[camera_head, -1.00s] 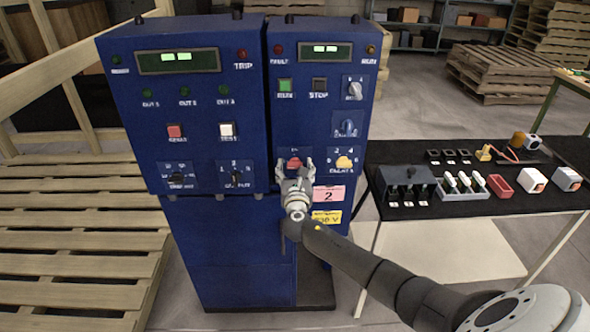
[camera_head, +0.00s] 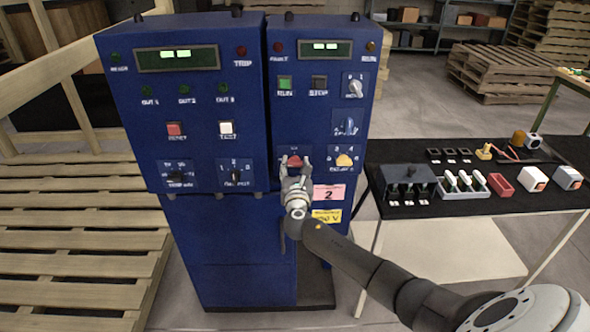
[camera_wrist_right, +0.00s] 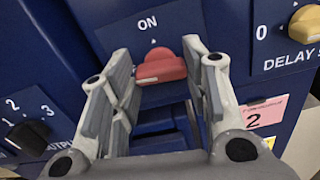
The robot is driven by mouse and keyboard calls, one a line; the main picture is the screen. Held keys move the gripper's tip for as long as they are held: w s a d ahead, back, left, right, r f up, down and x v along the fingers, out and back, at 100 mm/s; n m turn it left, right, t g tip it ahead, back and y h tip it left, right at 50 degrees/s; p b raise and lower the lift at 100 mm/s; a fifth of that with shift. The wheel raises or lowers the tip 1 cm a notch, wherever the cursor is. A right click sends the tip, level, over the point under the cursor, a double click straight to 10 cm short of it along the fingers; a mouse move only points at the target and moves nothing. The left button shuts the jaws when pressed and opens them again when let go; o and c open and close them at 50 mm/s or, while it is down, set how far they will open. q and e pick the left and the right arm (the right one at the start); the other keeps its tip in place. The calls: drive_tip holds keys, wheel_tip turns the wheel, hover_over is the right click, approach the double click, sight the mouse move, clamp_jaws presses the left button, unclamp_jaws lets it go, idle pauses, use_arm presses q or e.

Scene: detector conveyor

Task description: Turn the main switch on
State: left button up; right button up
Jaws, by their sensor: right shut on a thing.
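The main switch is a red knob (camera_head: 295,162) low on the right-hand blue cabinet; it also shows in the right wrist view (camera_wrist_right: 161,67) on a plate marked ON above it. In that view the knob lies nearly crosswise, with a pale mark on its front. My right gripper (camera_head: 295,165) reaches it from below. The lower part of the switch plate is hidden behind the hand. My left gripper is not in view.
A yellow delay knob (camera_head: 344,161) sits just right of the switch, and a black output selector (camera_head: 236,176) to its left. A black-topped table (camera_head: 440,210) with small parts stands at the right. Wooden pallets (camera_head: 75,255) lie at the left.

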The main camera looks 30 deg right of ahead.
drive_tip(key=m+b, duration=0.2)
drive_tip(key=m, duration=0.2)
drive_tip(key=shift+f+b, duration=0.2)
drive_tip(key=shift+b, duration=0.1)
drive_tip(key=m+b, duration=0.2)
drive_tip(key=m, duration=0.2)
drive_tip(key=shift+d+m+b, duration=0.1)
drive_tip(key=shift+m+b, duration=0.3)
drive_tip(key=m+b, duration=0.2)
drive_tip(key=m, duration=0.2)
drive_tip(key=shift+f, duration=0.1)
drive_tip(key=shift+s+m+b, duration=0.1)
drive_tip(key=shift+m+b, duration=0.9)
drive_tip(key=shift+m, duration=1.1)
drive_tip(key=o, duration=1)
